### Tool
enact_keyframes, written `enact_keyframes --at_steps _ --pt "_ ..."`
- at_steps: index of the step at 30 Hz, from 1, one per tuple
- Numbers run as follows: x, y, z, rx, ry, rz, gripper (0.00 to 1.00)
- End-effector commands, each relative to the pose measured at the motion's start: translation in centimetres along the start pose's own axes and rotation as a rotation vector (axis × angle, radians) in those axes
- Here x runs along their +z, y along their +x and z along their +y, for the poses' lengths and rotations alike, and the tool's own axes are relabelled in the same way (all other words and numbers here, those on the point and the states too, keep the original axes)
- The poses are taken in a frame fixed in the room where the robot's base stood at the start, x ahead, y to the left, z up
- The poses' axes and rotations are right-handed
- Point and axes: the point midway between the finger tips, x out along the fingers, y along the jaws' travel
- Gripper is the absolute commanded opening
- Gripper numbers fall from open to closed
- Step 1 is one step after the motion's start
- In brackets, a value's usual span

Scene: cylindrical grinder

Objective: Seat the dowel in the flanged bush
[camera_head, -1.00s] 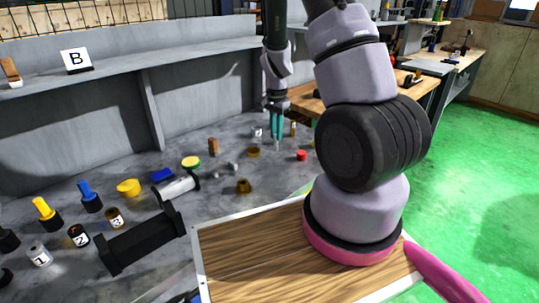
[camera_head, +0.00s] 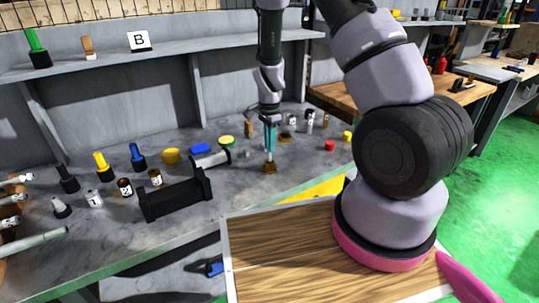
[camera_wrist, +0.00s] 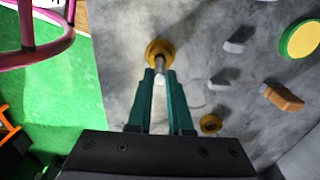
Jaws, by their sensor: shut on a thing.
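The flanged bush (camera_head: 269,168) is a small brass-brown piece standing on the grey bench. In the wrist view the flanged bush (camera_wrist: 158,48) shows as a golden ring just beyond my fingertips. My gripper (camera_head: 269,148), with teal fingers, points down above it. The wrist view shows my gripper (camera_wrist: 160,82) shut on the dowel (camera_wrist: 160,66), a silver-grey pin. The dowel's far end overlaps the bush's opening in that view. I cannot tell whether its end is inside the bush or just above it.
A second brass ring (camera_wrist: 210,124) lies apart on the bench. A black cradle (camera_head: 175,194) with a grey cylinder (camera_head: 210,159) behind it stands to the left. A red cap (camera_head: 329,146) sits to the right. Grey pieces (camera_wrist: 234,47) and an orange-brown block (camera_wrist: 283,97) lie nearby.

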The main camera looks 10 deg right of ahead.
Motion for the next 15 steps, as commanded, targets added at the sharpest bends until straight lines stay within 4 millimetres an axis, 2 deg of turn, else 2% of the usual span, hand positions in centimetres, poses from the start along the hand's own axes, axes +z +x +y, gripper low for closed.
enact_keyframes --at_steps 9,15 --pt "0.0 3.7 0.0 0.000 0.000 -0.001 0.00" --pt "0.0 3.7 0.0 -0.002 -0.001 0.000 0.00"
